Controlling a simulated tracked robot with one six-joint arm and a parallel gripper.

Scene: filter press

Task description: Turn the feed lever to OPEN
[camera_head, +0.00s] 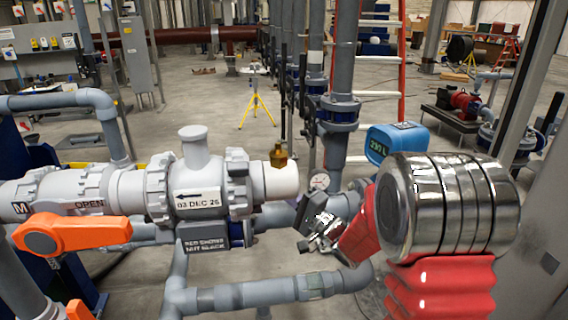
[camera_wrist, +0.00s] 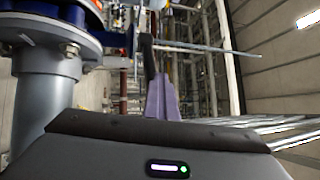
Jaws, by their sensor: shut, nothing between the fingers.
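The feed lever (camera_head: 72,235) is an orange handle on the white pipe assembly at the left of the head view. Its wide hub is at the left and its grip points right, nearly level. My gripper (camera_head: 308,222) is at the end of my red and chrome arm, right of centre. It is shut and empty, well to the right of the lever and apart from it. The lever cannot be made out in the wrist view.
A white valve body (camera_head: 195,165) with a dated tag stands between lever and gripper. Grey pipes (camera_head: 262,295) run below it. A second orange piece (camera_head: 79,310) shows at the bottom left.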

